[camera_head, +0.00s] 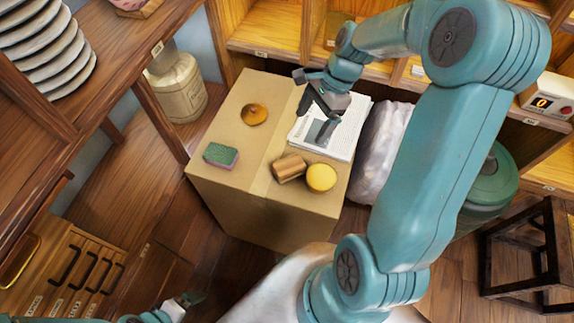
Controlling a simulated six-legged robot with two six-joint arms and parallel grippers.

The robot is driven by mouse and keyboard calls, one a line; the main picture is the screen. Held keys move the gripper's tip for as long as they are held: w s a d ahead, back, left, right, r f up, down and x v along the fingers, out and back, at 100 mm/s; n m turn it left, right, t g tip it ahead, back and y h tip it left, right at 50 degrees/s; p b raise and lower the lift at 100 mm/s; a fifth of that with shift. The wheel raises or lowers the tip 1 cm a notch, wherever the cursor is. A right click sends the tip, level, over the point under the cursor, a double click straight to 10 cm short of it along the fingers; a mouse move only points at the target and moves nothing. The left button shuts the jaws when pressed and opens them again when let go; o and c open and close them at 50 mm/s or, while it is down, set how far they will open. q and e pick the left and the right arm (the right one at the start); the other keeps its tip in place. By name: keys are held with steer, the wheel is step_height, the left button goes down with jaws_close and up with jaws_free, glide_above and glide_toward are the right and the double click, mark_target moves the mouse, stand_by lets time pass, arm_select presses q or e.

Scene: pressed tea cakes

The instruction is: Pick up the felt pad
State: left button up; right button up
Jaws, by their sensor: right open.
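No item is plainly a felt pad. On top of the cardboard box (228,132) lie a green and pink sponge-like block (221,155), an orange-brown round piece (254,114), a brown wooden cylinder (289,168) and a round yellow piece (321,177). The cylinder and the yellow piece lie close together. A stack of printed paper (345,141) lies at the box's right side. My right gripper (319,108) is open, empty and over the paper stack, apart from the smaller items. My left gripper (187,301) is low at the bottom edge, small and dark; its jaws are unclear.
A pale plastic-wrapped bundle (381,150) stands right of the box. Wooden shelves (268,28) rise behind it. A beige canister (176,87) stands back left, near a stack of plates (45,48). A dark stool (527,262) stands at right.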

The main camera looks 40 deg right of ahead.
steer(key=b, duration=0.1)
glide_above(290, 165)
steer(key=d, duration=0.3)
step_height(290, 165, down, 9)
steer(key=shift+s+a+f, duration=0.15)
steer(key=shift+f, duration=0.05)
steer(key=shift+a+f, duration=0.2)
steer(key=shift+f, duration=0.35)
steer(key=x, duration=0.2)
steer(key=b+x, duration=0.1)
steer(key=x, duration=0.2)
steer(key=shift+a, duration=0.25)
steer(key=shift+r, duration=0.1)
steer(key=c, duration=1.2)
steer(key=shift+o, duration=0.2)
step_height(290, 165, up, 20)
steer(key=p, duration=0.3)
steer(key=shift+o, duration=1.1)
